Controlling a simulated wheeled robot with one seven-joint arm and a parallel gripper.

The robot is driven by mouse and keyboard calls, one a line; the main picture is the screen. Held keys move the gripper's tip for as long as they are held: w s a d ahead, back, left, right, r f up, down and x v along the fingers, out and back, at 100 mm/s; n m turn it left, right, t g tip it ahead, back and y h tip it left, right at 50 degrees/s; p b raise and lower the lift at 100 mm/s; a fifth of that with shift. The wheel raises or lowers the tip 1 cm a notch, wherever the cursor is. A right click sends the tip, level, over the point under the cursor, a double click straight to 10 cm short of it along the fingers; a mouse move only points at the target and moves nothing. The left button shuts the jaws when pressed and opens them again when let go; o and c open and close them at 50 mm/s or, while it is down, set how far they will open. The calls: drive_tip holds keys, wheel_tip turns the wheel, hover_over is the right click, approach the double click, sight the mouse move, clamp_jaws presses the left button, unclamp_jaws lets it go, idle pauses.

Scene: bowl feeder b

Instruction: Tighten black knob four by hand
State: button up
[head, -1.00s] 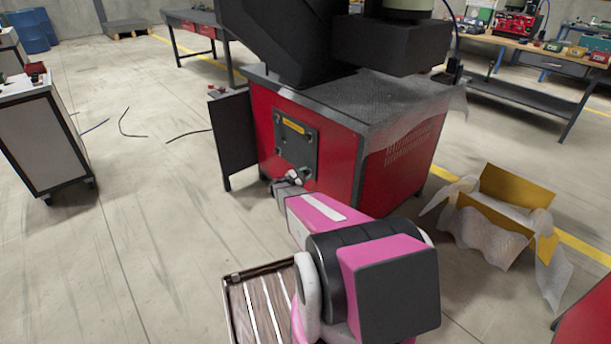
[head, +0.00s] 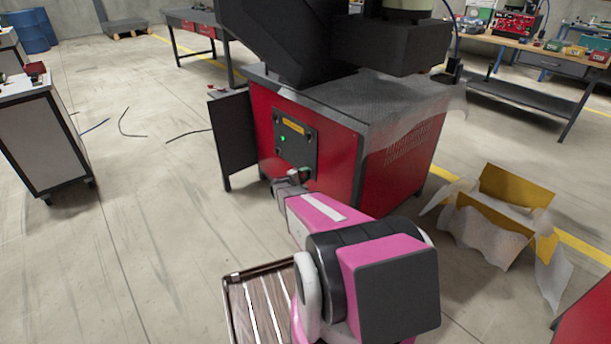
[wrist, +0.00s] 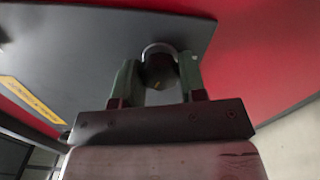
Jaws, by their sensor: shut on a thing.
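A dark grey panel (head: 300,140) with a yellow label is fixed to the front of the red machine cabinet. My gripper (wrist: 160,72) is shut on a dark round knob (wrist: 160,56) at the panel's edge, with one finger on each side of it. In the head view my gripper (head: 298,178) is at the panel's lower right corner, and the wrist mostly hides the knob there. A small green light (head: 283,139) glows on the panel's left part. Small dark knobs show at the panel's upper corners.
The cabinet's open black door (head: 233,140) stands left of the panel. Plastic sheeting (head: 425,95) drapes over the cabinet top. An open cardboard box (head: 515,187) with wrapping lies to the right. A grey cart (head: 45,135) stands at far left. The floor between is mostly clear.

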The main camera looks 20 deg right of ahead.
idle(0.3)
drive_tip(key=o, duration=0.9)
drive_tip(key=v, duration=1.1)
drive_tip(key=s+a+r+m+g+y, duration=0.1)
drive_tip(key=s+r+m+g+y, duration=0.25)
drive_tip(key=s, duration=0.55)
drive_tip(key=s+a+r+m+g+y, duration=0.1)
drive_tip(key=s+r+m+g+y, duration=0.15)
drive_tip(key=s+r+y, duration=0.4)
drive_tip(key=s+a+r+y, duration=0.2)
drive_tip(key=s+a, duration=0.1)
drive_tip(key=s, duration=0.2)
drive_tip(key=s+a+r+m+y, duration=0.1)
drive_tip(key=s+a+r+y, duration=0.1)
drive_tip(key=s+a+r, duration=0.1)
drive_tip(key=s+a+r+y, duration=0.3)
drive_tip(key=s+a, duration=0.2)
drive_tip(key=s, duration=0.1)
drive_tip(key=shift+s+a+m, duration=0.1)
drive_tip(key=shift+s+m, duration=0.2)
